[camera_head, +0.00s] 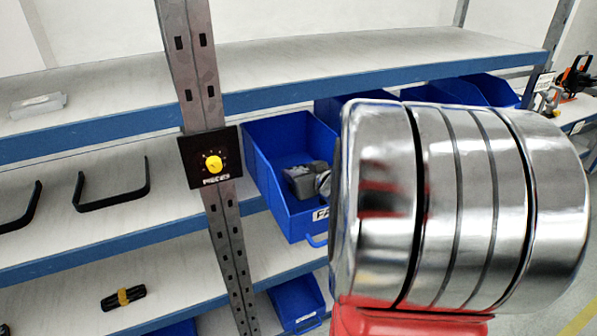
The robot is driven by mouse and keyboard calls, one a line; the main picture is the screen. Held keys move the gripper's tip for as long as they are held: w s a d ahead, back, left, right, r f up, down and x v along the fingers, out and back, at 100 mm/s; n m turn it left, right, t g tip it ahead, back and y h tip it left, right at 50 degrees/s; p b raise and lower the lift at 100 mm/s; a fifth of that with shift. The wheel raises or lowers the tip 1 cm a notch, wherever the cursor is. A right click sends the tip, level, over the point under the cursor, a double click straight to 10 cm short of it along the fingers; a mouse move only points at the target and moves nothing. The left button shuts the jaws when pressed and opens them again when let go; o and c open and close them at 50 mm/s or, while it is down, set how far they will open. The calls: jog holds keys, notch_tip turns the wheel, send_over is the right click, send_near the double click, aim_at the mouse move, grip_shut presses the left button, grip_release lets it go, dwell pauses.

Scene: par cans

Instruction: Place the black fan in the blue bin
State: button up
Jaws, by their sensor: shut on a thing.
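A blue bin (290,222) stands on the middle shelf, just right of the metal upright, open at the top. Its front label is partly covered, and the letters "FA" show. A dark grey blocky thing with a rounded end (303,182) shows inside the bin's outline; I cannot tell what it is, or whether it rests in the bin or is above it. I cannot make out a black fan for sure. My large silver and red arm fills the right of the view and hides the bin's right side. I cannot make out my gripper.
A black panel with a yellow knob (213,165) is on the upright (194,70). Black handles (113,190) lie on the middle shelf at left. A black and yellow piece (123,298) lies on the lower shelf. Another blue bin (298,303) is below. The upper shelf is mostly clear.

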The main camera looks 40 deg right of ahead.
jog(key=shift+f, duration=0.25)
jog(key=o, duration=1)
jog(key=shift+r, duration=0.45)
jog(key=shift+v, duration=5.95)
